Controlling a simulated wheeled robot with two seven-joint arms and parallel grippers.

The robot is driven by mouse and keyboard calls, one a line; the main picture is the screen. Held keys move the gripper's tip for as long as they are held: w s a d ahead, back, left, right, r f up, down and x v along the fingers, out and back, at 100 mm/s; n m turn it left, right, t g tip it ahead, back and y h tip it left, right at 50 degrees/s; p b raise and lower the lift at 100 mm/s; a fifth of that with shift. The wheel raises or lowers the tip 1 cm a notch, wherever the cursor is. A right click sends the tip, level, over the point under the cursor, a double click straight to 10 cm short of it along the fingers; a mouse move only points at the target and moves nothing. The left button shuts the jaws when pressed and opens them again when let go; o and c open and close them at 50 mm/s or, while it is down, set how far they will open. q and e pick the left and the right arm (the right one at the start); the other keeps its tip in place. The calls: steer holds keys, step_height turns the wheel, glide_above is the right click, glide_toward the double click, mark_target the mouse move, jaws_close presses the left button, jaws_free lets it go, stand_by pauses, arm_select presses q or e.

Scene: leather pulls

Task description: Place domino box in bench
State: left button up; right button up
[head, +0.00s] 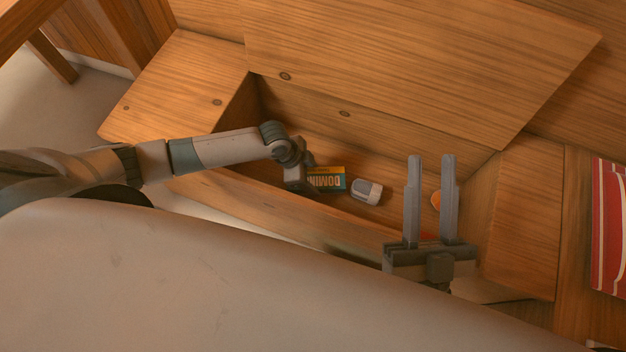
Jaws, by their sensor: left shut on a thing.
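The domino box (328,180), yellow and teal with "DOMINO" lettering upside down in the picture, is inside the outline of the open wooden bench (215,200). My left gripper (305,178) is at the box's left end and shut on it; its fingers are mostly hidden. I cannot tell whether the box touches the bench floor. My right gripper (431,160) is open and empty, its two fingers pointing up the picture over the right part of the bench.
The bench lid (420,60) is raised at the back. A grey and white object (367,191) lies in the bench right of the box. A red striped cushion (611,225) is at the far right.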

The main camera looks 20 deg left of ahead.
arm_select(q)
steer(key=shift+f, duration=0.95)
arm_select(e)
steer(key=shift+w+d+r+t, duration=0.1)
steer(key=shift+d+r+t, duration=0.15)
steer(key=shift+r, duration=0.2)
steer(key=shift+w+d+r+t, duration=0.1)
steer(key=shift+d+r+t, duration=0.15)
steer(key=shift+r, duration=0.15)
arm_select(q)
steer(key=shift+f+b, duration=0.2)
steer(key=shift+b, duration=0.1)
steer(key=o, duration=1.3)
steer(key=shift+c, duration=0.2)
arm_select(e)
steer(key=shift+r, duration=0.15)
arm_select(q)
steer(key=shift+r, duration=0.1)
